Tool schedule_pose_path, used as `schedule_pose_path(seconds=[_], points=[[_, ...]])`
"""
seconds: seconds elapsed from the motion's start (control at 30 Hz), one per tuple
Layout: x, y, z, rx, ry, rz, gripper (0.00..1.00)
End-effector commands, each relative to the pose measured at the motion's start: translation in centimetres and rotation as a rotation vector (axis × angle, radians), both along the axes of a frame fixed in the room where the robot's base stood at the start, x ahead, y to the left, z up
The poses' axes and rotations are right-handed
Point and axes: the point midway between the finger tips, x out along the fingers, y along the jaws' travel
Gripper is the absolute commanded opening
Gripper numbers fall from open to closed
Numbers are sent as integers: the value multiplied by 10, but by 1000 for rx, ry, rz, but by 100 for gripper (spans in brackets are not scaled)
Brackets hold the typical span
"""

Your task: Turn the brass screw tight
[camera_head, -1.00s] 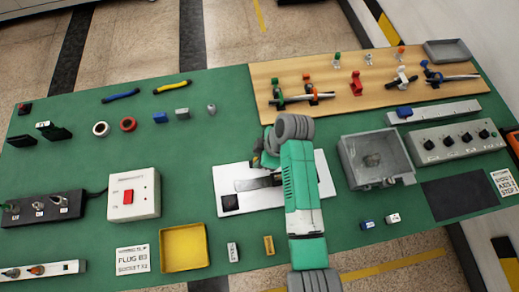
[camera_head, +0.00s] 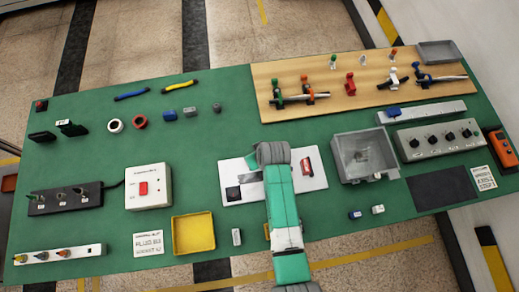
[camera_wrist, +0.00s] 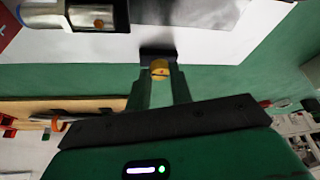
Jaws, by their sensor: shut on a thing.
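In the wrist view, my gripper (camera_wrist: 160,82) has its two green fingers close together, with the round brass screw (camera_wrist: 160,68) between the fingertips. Its face looks yellow with a small reddish spot. A dark block or patch lies just beyond it on a pale surface. In the head view, my arm reaches over the white plate (camera_head: 233,168) on the green bench, and hides the gripper and the screw. How deep the screw sits cannot be seen.
On the plate, a red part (camera_head: 307,166) stands right of my arm. A grey open box (camera_head: 350,170) is right of the plate. A yellow tray (camera_head: 193,234) and a red-switch box (camera_head: 148,190) are to the left. A wooden board (camera_head: 300,75) with clamps lies behind.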

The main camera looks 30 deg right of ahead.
Motion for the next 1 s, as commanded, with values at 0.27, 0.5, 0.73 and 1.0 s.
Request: schedule_pose_path(seconds=[0.27,0.5,0.73,1.0], points=[[0,3,2,-1,0,-258,0],[2,5,1,-1,1,-485,0],[3,7,0,-1,0,-703,0],[4,9,-2,0,0,-949,0]])
